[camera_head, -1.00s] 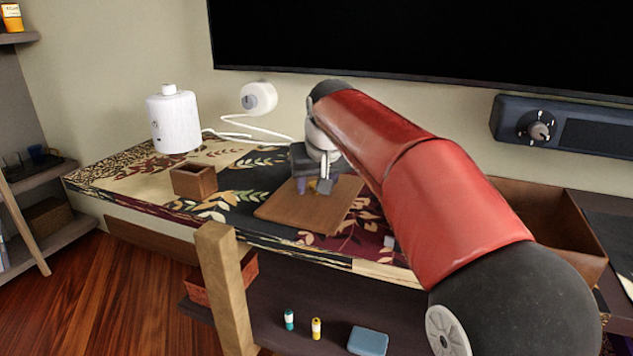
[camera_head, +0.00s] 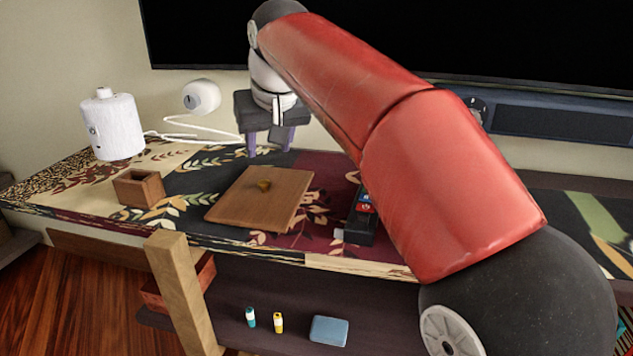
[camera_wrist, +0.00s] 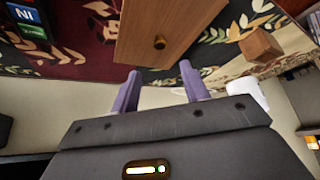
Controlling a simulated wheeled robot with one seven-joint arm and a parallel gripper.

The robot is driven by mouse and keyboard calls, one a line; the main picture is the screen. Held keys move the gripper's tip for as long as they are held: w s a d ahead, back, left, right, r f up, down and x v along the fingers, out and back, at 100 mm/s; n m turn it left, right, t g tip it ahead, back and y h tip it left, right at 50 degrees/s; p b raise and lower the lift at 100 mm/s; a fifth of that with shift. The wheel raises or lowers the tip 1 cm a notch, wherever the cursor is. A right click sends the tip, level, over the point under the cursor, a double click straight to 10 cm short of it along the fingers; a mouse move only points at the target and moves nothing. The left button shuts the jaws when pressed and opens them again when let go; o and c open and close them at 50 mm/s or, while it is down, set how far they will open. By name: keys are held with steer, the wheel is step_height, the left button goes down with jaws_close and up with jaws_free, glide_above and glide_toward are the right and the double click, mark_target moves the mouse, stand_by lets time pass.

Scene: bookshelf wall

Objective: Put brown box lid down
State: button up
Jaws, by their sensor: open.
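The brown box lid (camera_head: 240,207) lies flat on the patterned shelf top, with a small brass knob (camera_head: 264,185) facing up. In the wrist view the lid (camera_wrist: 165,20) shows at the upper middle with its knob (camera_wrist: 159,42). My gripper (camera_head: 268,153) is above and behind the lid, toward the wall, apart from it. In the wrist view its two purple fingers (camera_wrist: 158,88) are spread with nothing between them.
A small open wooden box (camera_head: 139,188) stands left of the lid, and a white canister (camera_head: 112,125) behind it. A dark device (camera_head: 361,225) lies right of the lid, partly behind my arm. A black screen (camera_head: 400,40) hangs on the wall.

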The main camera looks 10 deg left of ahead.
steer(key=s+d+f, duration=0.2)
steer(key=d, duration=0.3)
steer(key=s+d+f+m, duration=0.1)
steer(key=d+f, duration=0.1)
steer(key=d, duration=0.3)
steer(key=s+d+f+m+h, duration=0.1)
steer(key=s+d+f, duration=0.1)
steer(key=d, duration=0.4)
steer(key=shift+s+g, duration=0.3)
steer(key=shift+s, duration=0.05)
steer(key=s+d+f+m+t+h, duration=0.1)
steer(key=s+d+f+m, duration=0.3)
steer(key=s+d+f, duration=1)
steer(key=s+d+h, duration=0.1)
steer(key=s, duration=0.2)
steer(key=shift+s+f, duration=0.2)
steer(key=shift+f, duration=0.1)
steer(key=shift+d, duration=0.1)
